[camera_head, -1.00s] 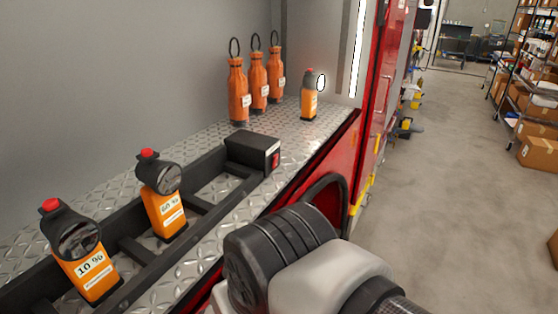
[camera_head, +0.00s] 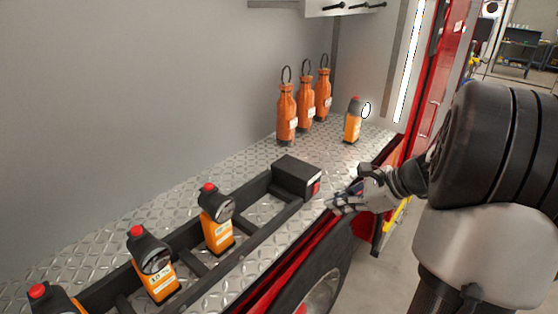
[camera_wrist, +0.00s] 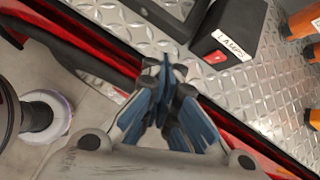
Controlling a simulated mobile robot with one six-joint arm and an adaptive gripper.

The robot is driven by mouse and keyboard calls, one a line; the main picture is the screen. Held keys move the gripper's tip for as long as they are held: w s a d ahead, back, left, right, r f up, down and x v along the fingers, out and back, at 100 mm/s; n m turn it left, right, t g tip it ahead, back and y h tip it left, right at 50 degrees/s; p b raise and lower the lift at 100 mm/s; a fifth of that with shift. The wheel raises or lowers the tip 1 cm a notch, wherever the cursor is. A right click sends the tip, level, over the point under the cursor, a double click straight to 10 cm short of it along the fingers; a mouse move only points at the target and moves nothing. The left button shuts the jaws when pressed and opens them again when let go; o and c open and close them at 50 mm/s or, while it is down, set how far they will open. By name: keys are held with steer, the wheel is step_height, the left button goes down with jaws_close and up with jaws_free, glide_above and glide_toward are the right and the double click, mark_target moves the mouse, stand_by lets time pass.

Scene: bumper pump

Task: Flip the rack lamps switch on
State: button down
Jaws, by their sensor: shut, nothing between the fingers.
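The rack lamps switch is a small red rocker (camera_wrist: 216,57) on the end face of a black box, beside a white label reading "LAMPS" in the wrist view. In the head view the red switch (camera_head: 316,188) shows on the right end of the black box (camera_head: 292,177), at the end of the black rack. My gripper (camera_head: 332,205) is shut and empty, just right of and below the switch, over the edge of the tread-plate deck. In the wrist view the gripper's blue fingertips (camera_wrist: 166,62) are together, left of the switch and apart from it.
The black rack (camera_head: 262,229) holds several orange lamps with dark heads and red buttons. Three orange bottles with loops (camera_head: 305,108) and another orange lamp (camera_head: 353,121) stand further back on the deck. A red panel and wheel lie below the deck edge.

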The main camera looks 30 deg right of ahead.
steer(key=s+d+m+t+p, duration=0.1)
steer(key=d+m, duration=0.3)
steer(key=d, duration=0.4)
steer(key=shift+s+d+r+m+t+h, duration=0.3)
steer(key=shift+s+d+m+t, duration=0.15)
steer(key=shift+s, duration=0.2)
steer(key=shift+a, duration=0.1)
glide_toward(315, 194)
steer(key=x, duration=0.3)
steer(key=shift+f, duration=0.6)
steer(key=shift+w+a+r, duration=0.1)
steer(key=shift+w+a, duration=0.1)
steer(key=shift+w, duration=0.3)
